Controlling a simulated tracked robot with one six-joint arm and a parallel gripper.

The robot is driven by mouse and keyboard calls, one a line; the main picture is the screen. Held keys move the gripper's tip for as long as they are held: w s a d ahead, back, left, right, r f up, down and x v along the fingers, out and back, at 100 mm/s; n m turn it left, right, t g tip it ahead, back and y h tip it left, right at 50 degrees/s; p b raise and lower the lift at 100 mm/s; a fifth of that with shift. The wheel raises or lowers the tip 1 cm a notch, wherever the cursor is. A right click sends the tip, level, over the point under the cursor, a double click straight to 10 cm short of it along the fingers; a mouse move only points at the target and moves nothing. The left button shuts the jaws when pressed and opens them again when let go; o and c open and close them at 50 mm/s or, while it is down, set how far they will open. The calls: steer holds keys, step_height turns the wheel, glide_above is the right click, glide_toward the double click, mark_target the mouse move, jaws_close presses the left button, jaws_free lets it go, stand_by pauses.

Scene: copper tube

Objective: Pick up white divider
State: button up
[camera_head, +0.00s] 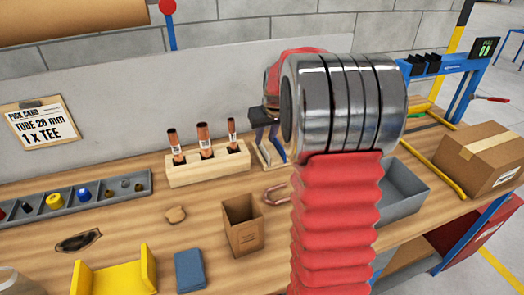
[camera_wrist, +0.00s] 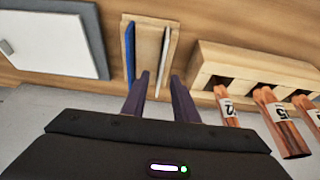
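The white divider (camera_wrist: 164,62) is a thin upright plate in the wrist view. It stands in a light wooden holder (camera_wrist: 148,50), with a blue divider (camera_wrist: 130,52) to its left. My gripper (camera_wrist: 161,80) is open, its two dark fingers apart. In the wrist picture, the divider's near end shows between the fingertips, closer to the right one. I cannot tell how deep it sits between them, and no contact is visible. In the head view, my gripper (camera_head: 265,138) is partly hidden behind my arm.
A wooden block (camera_head: 210,168) with labelled copper tubes stands left of my gripper; it also shows at right in the wrist view (camera_wrist: 222,62). A brown box (camera_head: 243,228), a U-shaped copper piece (camera_head: 276,194) and a grey bin (camera_head: 402,190) are nearby on the bench.

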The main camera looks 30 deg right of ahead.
mark_target(262, 145)
steer(key=x, duration=0.4)
steer(key=shift+w+f, duration=0.25)
steer(key=shift+f, duration=0.1)
steer(key=shift+c, duration=0.4)
jaws_close()
